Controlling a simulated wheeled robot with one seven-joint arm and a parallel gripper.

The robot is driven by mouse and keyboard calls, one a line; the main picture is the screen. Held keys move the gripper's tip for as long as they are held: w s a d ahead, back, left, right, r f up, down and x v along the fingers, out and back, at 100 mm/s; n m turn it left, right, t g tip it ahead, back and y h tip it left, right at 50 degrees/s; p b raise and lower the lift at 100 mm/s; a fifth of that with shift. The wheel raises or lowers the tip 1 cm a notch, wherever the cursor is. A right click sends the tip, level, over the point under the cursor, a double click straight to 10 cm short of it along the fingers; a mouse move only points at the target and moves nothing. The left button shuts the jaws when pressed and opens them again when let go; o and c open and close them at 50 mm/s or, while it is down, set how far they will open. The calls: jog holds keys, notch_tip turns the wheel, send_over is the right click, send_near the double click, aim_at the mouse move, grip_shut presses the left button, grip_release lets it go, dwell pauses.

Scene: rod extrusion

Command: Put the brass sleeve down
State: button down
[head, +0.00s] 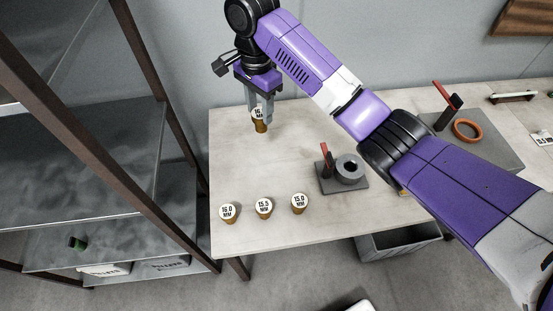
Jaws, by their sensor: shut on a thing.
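My gripper (259,103) is shut on a brass sleeve (261,126) over the back left of the table (310,225). The held sleeve is upright, with a white label on top that starts with 16; the fingers hide part of it. I cannot tell whether its lower end touches the table. Three similar brass sleeves stand in a row near the front left edge, labelled 16.0 MM (229,213), 15.5 MM (264,207) and 15.0 MM (299,203).
A grey fixture (349,170) with a round bored part and a red lever stands right of the sleeves. An orange ring (467,130) lies on a grey block further right, behind my arm. A dark shelf rack (75,185) stands left. The table's middle left is clear.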

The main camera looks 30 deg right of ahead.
aim_at(261, 127)
jog(key=shift+f+b, duration=2)
jog(key=shift+f, duration=6.9)
jog(key=c, duration=0.8)
grip_release()
jog(key=shift+f, duration=0.2)
notch_tip(261, 127, up, 11)
jog(key=shift+r, duration=0.15)
jog(key=shift+r+p, duration=0.6)
jog(key=shift+p, duration=0.1)
